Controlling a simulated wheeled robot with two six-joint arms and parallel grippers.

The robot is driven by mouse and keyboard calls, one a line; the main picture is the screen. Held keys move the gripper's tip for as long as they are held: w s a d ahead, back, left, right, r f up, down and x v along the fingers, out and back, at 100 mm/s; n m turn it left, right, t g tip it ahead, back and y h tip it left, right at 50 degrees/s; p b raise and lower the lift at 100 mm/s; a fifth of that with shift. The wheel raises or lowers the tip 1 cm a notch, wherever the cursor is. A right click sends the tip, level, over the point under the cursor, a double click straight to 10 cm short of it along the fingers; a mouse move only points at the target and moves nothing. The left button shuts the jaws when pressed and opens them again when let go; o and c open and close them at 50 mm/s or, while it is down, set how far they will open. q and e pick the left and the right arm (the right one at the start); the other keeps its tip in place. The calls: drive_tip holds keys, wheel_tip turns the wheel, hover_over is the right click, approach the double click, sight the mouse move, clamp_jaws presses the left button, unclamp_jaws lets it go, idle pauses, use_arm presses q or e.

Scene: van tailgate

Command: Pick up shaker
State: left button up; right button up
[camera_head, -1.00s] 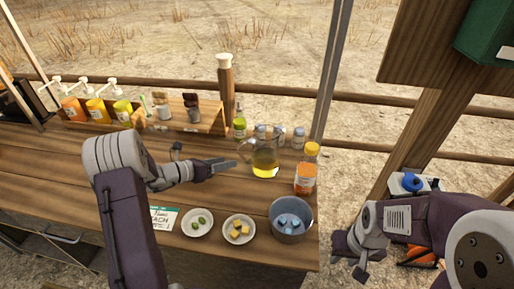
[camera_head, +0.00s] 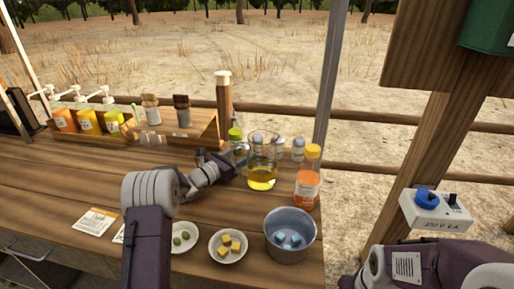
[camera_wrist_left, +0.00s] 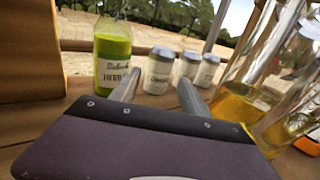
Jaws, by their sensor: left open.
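Several small shakers with grey lids and pale labels stand behind the oil jug. In the left wrist view the nearest shaker (camera_wrist_left: 158,70) stands straight ahead, between the fingertips in the picture, with two more shakers (camera_wrist_left: 187,67) (camera_wrist_left: 207,71) to its right. In the head view one shaker (camera_head: 298,149) shows right of the jug; others are partly hidden behind the jug. My left gripper (camera_head: 232,163) is open and empty, low over the table just left of the jug. Its fingers also show in the left wrist view (camera_wrist_left: 159,82). My right gripper is out of view.
The glass jug of yellow oil (camera_head: 262,175) stands close right of the left gripper. A green herb bottle (camera_wrist_left: 112,55) stands left of the shakers. An orange bottle (camera_head: 307,180), a metal bowl (camera_head: 290,250) and a plate of yellow cubes (camera_head: 228,258) are nearer.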

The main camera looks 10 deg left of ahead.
use_arm(q)
drive_tip(key=x, duration=0.5)
drive_tip(key=shift+w+r, duration=0.15)
drive_tip(key=shift+r, duration=0.2)
drive_tip(key=shift+c, duration=0.3)
clamp_jaws()
